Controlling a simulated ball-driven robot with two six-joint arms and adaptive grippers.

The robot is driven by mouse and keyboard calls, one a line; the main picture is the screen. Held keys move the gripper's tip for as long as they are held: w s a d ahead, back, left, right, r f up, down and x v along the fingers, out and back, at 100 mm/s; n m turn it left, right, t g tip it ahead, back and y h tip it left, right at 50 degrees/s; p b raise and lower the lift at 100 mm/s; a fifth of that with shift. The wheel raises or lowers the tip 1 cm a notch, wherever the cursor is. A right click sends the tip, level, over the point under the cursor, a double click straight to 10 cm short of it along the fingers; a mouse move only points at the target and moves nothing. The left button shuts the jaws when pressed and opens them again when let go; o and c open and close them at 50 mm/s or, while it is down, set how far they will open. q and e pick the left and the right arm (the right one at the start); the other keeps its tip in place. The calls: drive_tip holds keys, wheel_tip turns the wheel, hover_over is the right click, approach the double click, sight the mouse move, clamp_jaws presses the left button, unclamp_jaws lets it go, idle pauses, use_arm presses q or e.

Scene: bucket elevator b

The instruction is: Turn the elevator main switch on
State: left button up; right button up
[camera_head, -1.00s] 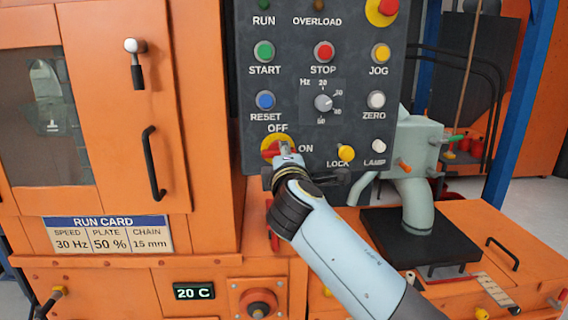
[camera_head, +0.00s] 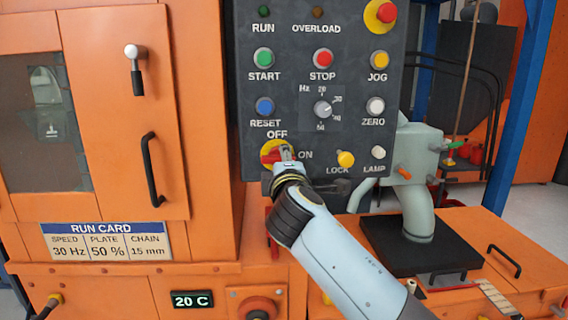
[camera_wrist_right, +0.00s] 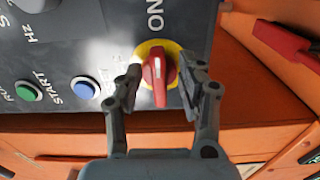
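The main switch (camera_head: 269,154) is a red handle on a round yellow plate, low on the dark control panel, with OFF above it and ON to its right. My right gripper (camera_head: 287,153) is in front of it and hides part of it. In the right wrist view, the red handle (camera_wrist_right: 159,82) runs up and down the picture, its pale mark at the end toward the ON label. The open fingers of my right gripper (camera_wrist_right: 158,82) stand on either side of the handle, with gaps visible on both sides. My left gripper is not in view.
The control panel (camera_head: 223,122) carries several buttons close by. A yellow LOCK knob (camera_head: 345,159) and a white LAMP button (camera_head: 378,152) sit right of the switch. An orange cabinet (camera_head: 160,60) stands at the left. A grey pipe (camera_head: 416,213) rises at the right.

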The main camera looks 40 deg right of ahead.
drive_tip(key=v, duration=0.7)
drive_tip(key=shift+s, duration=0.25)
drive_tip(key=shift+a, duration=0.1)
